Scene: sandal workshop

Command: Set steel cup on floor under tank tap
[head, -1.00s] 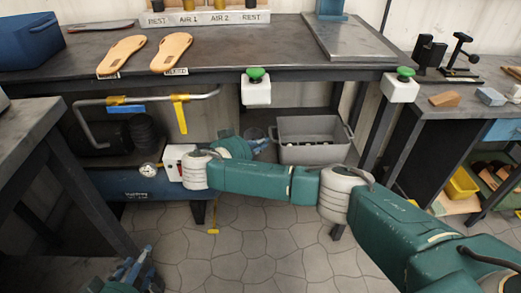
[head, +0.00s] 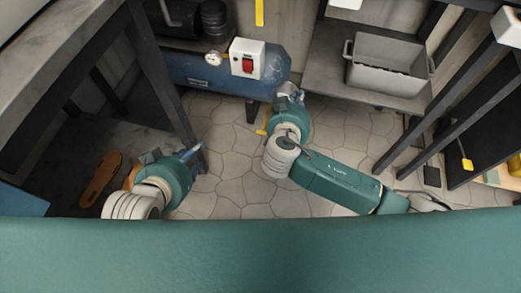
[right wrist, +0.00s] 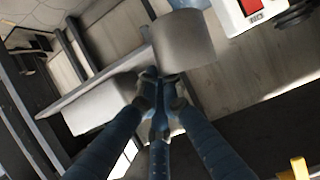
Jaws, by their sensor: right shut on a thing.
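The steel cup (right wrist: 183,40) is between the fingertips of my right gripper (right wrist: 160,78) in the right wrist view. In the head view, my right gripper (head: 290,94) is near the right end of the blue tank (head: 210,78), low over the floor; the cup is hard to make out there. A small yellow piece (head: 263,122) shows below the tank, partly behind my right arm; I cannot tell whether it is the tap. My left gripper (head: 194,155) is at the lower left, beside a table leg; its fingers are too small to judge.
A red switch box (head: 247,61) and a gauge (head: 213,58) sit on the tank. A grey bin (head: 387,72) stands on a low shelf at right. A dark table leg (head: 165,85) slants down at left. An orange-brown sole (head: 100,180) lies below that table. Stone floor (head: 225,140) is clear between.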

